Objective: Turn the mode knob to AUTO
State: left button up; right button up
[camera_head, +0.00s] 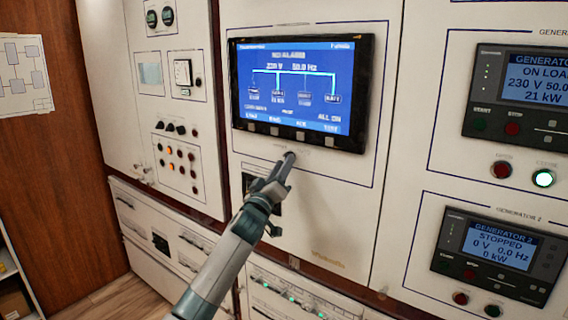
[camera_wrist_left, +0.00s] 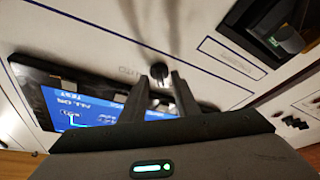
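The knob (camera_wrist_left: 159,70) is small and black, on the pale panel just below the large screen. It shows in the left wrist view between my left gripper's fingertips (camera_wrist_left: 161,78). In the head view my left gripper (camera_head: 288,158) reaches up to the panel at that spot and hides most of the knob. Its two dark fingers stand apart, one on each side of the knob. I cannot tell whether they touch it. Small lettering beside the knob is too blurred to read, so its setting is unclear. My right gripper is not in view.
The large screen (camera_head: 300,88) sits right above, with a row of buttons along its lower edge. A dark recessed unit (camera_wrist_left: 275,30) is near the gripper. Generator panels (camera_head: 490,252) are at the right, and a panel of lamps and switches (camera_head: 178,160) is at the left.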

pick_arm(q)
jog(key=shift+w+d, duration=0.15)
jog(key=shift+w, duration=0.15)
grip_shut()
